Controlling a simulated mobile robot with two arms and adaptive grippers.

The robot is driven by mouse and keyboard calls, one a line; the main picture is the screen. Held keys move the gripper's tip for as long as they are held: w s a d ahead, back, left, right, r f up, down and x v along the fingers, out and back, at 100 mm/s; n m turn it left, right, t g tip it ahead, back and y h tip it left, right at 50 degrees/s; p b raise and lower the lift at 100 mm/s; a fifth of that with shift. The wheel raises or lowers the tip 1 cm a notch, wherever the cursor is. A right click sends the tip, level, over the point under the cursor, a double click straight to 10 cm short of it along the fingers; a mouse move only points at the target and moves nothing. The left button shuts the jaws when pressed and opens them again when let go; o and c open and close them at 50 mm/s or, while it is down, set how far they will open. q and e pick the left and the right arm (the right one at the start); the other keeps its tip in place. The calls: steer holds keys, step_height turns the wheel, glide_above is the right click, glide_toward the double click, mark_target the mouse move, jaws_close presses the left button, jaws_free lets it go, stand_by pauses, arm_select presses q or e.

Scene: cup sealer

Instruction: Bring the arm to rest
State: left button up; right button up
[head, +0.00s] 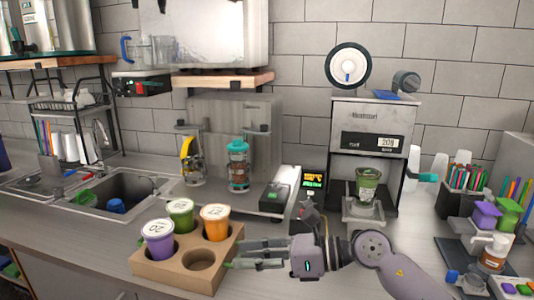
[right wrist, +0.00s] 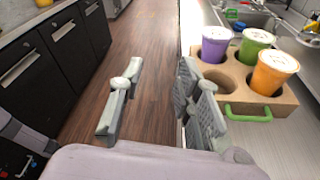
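My right gripper (head: 245,254) is low over the counter in the head view, pointing left, beside the right side of the cardboard cup carrier (head: 150,268). In the right wrist view its two fingers (right wrist: 160,78) stand apart with nothing between them; wooden floor shows behind. The cup sealer (head: 378,138) stands at the back right. A dark green cup (head: 367,186) sits in its holder. My left gripper is in neither view.
The carrier holds a purple cup (head: 158,238), a green cup (head: 181,214) and an orange cup (head: 214,221); its front-right hole is empty. A double sink (head: 125,190) lies left. Pen holders and small boxes (head: 485,215) crowd the right. Front counter is mostly clear.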

step_height(320, 180, up, 5)
steer(key=s+m+t+y, duration=0.1)
steer(key=m+t+y, duration=0.3)
steer(key=m, duration=0.2)
steer(key=w+d+m+t+h, duration=0.3)
steer(key=d+m+t+h, duration=0.4)
steer(key=m+t, duration=0.8)
steer(key=s+d+f+m+g+h, duration=0.2)
steer(key=d+f+m+g+h, duration=0.1)
steer(key=d+f+m+h, duration=0.5)
steer(key=s+d+f+m+g+h, duration=0.25)
steer(key=d+f+m+h, duration=0.3)
steer(key=f+m, duration=0.55)
steer(key=s+d+f+m+g+y, duration=0.15)
steer(key=s+f+m+g, duration=0.35)
steer(key=s+f, duration=0.55)
steer(key=s+d+f+m+g, duration=0.25)
steer(key=s+f+g, duration=0.5)
steer(key=s, duration=0.65)
step_height(320, 180, down, 24)
steer(key=s+a+r+g, duration=0.1)
steer(key=s+d+f+g, duration=0.1)
steer(key=s+d+f, duration=0.2)
steer(key=s+f, duration=1.4)
steer(key=shift+s+f+h, duration=0.25)
steer(key=shift+f+h, duration=0.05)
steer(key=shift+f, duration=0.15)
